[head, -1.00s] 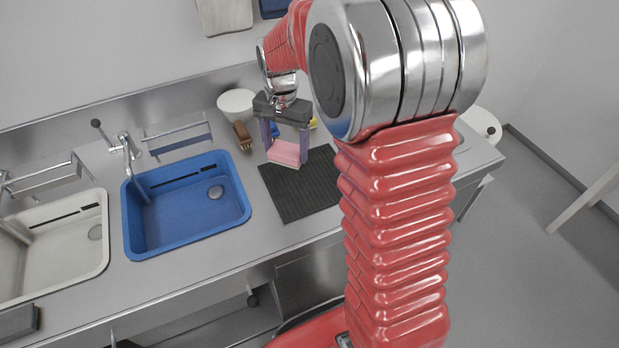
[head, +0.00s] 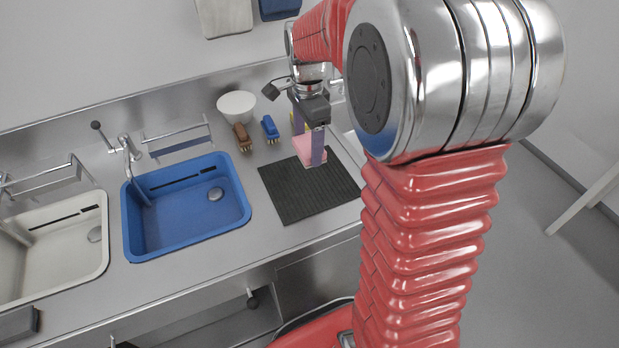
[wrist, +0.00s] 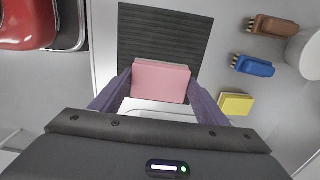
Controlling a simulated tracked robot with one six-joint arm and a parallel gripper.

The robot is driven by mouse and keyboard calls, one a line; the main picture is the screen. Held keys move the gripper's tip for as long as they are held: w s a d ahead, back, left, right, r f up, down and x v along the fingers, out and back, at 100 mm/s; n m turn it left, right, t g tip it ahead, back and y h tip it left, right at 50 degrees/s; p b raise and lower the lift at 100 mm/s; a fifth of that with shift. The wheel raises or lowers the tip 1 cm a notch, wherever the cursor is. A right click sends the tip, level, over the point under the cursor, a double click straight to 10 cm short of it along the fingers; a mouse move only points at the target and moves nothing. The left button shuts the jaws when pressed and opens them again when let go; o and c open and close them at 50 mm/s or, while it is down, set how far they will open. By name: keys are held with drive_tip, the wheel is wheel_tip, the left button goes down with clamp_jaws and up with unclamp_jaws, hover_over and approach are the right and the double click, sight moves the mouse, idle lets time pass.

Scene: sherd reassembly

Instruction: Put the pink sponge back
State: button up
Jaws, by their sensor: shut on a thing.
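The pink sponge (head: 304,148) is a flat pink block. My gripper (wrist: 160,84) is shut on it, with one purple finger on each side; it also shows in the head view (head: 310,154). In the wrist view the sponge (wrist: 160,80) sits squarely between the fingers and covers part of one end of the dark ribbed mat (wrist: 163,38). In the head view it appears over the far part of the mat (head: 305,198). One finger hides part of it there, and its height above the counter is hard to tell.
A yellow sponge (wrist: 236,103), blue brush (wrist: 254,66) and brown brush (wrist: 273,26) lie beside the mat, near a white bowl (head: 237,105). A blue sink (head: 180,236) and white sink (head: 85,270) are to the left, with wire racks (head: 178,140) behind. Most of the mat is bare.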

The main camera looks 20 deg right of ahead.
drive_tip(key=shift+f, duration=3.1)
drive_tip(key=shift+f, duration=0.1)
drive_tip(key=shift+f, duration=1.75)
drive_tip(key=o, duration=1)
drive_tip(key=shift+f, duration=0.1)
